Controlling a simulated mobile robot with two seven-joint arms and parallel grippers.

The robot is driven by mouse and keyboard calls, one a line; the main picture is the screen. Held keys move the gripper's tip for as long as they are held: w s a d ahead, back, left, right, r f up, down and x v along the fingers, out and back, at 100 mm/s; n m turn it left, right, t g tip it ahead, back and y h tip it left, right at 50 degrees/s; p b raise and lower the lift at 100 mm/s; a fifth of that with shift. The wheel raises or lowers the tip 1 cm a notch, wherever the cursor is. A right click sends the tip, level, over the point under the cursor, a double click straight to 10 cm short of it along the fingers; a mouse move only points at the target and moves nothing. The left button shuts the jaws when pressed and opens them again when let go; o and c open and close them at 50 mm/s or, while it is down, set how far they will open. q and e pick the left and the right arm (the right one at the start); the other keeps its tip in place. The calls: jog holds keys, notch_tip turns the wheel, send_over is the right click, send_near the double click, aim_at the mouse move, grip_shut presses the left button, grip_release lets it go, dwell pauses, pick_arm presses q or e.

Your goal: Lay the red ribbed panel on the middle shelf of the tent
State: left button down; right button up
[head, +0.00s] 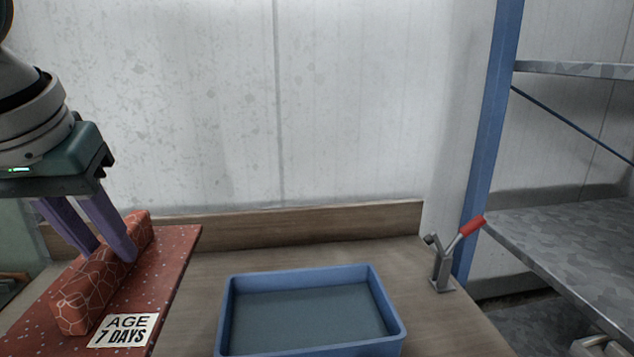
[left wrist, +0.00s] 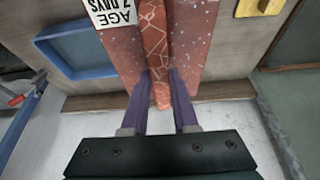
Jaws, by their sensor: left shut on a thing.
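The red ribbed panel (head: 165,262) is a speckled red slab with a raised, pale-veined rib (head: 78,300) along its top and a white "AGE 7 DAYS" label. It is at the lower left of the head view, and the left wrist view also shows the panel (left wrist: 198,50). My left gripper (head: 115,256) points down with its purple fingers on either side of the rib, shut on it. I cannot tell whether the panel touches the bench. Grey metal shelves (head: 575,245) on a blue post stand at the right, only partly in view.
A blue open tray (head: 393,308) sits on the wooden bench (head: 455,325), right of the panel. A metal clamp with a red handle (head: 470,226) stands at the bench's right end, near the blue post (head: 490,120). A wooden strip and pale wall run behind.

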pick_arm(q)
jog(key=s+d+r+m+h, duration=0.1)
jog(key=s+d+r, duration=0.2)
jog(key=r, duration=0.2)
jog(key=s+d+r+m, duration=0.1)
jog(key=s+d+r, duration=0.2)
jog(key=s+r, duration=0.15)
notch_tip(320, 180, up, 38)
jog(key=p, duration=3.8)
jog(key=shift+w+r+p, duration=0.25)
jog(key=shift+w+p, duration=0.1)
jog(key=shift+w, duration=0.05)
jog(key=shift+f, duration=0.1)
jog(key=shift+s, duration=0.1)
